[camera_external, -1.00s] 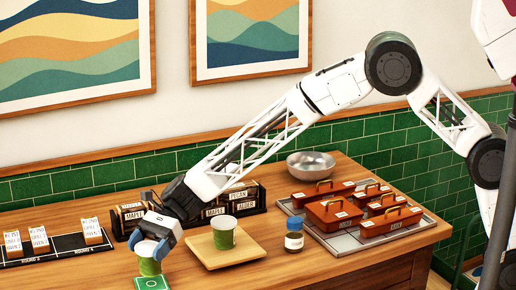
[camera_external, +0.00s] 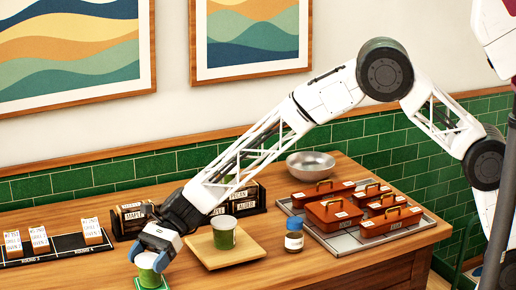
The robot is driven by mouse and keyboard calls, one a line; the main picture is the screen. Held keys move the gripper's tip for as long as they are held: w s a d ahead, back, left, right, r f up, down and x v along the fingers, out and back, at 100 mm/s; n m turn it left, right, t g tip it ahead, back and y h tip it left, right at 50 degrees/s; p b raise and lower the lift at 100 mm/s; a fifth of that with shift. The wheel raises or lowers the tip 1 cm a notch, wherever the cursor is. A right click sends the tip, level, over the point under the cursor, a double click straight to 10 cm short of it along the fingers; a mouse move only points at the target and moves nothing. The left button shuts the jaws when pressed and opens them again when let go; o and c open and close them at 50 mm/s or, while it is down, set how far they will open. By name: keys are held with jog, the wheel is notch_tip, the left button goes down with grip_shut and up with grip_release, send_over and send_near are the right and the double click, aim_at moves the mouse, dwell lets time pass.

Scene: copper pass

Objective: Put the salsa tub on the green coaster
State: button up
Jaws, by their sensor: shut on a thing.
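My gripper (camera_external: 154,254) is at the front left of the counter, pointing down and shut on a small green tub with a pale top (camera_external: 149,276), which I take to be the salsa tub. The tub is upright and right over the green coaster (camera_external: 165,284). Its base appears to meet the coaster, but I cannot tell whether it rests on it. The tub and my fingers hide most of the coaster. Any lettering on the tub is too small to read.
A similar green cup (camera_external: 224,238) stands on a wooden board (camera_external: 250,253) to the right. Labelled cards (camera_external: 39,238) stand at left.

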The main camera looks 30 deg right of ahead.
jog(key=shift+f, duration=0.15)
jog(key=o, duration=1.1)
jog(key=shift+c, duration=0.2)
jog(key=shift+r, duration=0.2)
jog(key=v, duration=1.2)
